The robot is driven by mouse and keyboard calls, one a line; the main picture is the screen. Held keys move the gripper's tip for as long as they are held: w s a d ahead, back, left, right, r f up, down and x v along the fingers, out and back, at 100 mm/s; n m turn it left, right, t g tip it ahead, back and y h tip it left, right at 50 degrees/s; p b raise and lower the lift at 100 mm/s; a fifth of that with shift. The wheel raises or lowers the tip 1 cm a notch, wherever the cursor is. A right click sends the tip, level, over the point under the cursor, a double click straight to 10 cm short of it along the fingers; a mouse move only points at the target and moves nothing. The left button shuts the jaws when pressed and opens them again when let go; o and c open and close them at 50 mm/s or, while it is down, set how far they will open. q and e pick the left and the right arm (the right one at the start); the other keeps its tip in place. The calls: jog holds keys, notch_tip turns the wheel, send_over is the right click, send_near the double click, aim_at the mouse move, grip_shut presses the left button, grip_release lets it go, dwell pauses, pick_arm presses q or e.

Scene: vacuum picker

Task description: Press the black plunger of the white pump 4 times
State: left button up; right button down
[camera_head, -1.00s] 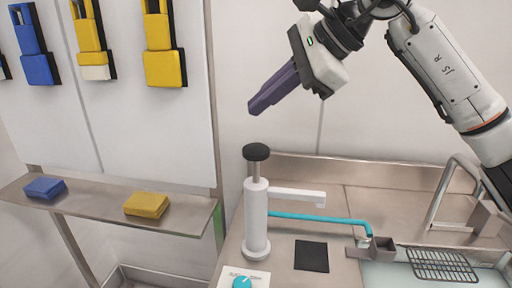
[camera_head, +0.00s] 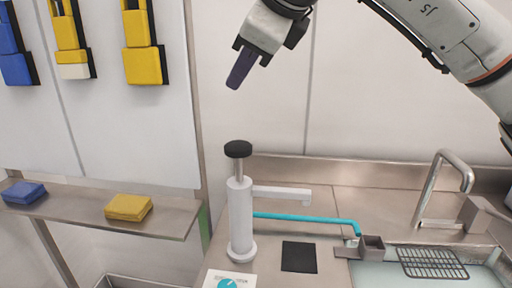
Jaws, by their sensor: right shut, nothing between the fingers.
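The white pump (camera_head: 240,218) stands upright on the steel counter. Its black plunger (camera_head: 238,149) is raised on a grey rod above the white body. A white spout (camera_head: 283,194) points right from the pump. My right gripper (camera_head: 234,84) comes in from the upper right, with dark purple fingers shut and empty. In the picture its fingertips are above the plunger, with a clear gap between them. My left gripper is not in view.
A turquoise tube (camera_head: 310,217) runs right to a small metal box (camera_head: 371,248) by the sink with a rack (camera_head: 432,263). A black square (camera_head: 299,257) and a dial plate (camera_head: 230,281) lie near the pump. Sponges (camera_head: 128,207) sit on the left shelf (camera_head: 165,216); a tap (camera_head: 441,190) stands right.

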aim_at(242, 147)
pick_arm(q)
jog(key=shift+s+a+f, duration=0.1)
pick_arm(e)
jog(key=shift+d, duration=0.1)
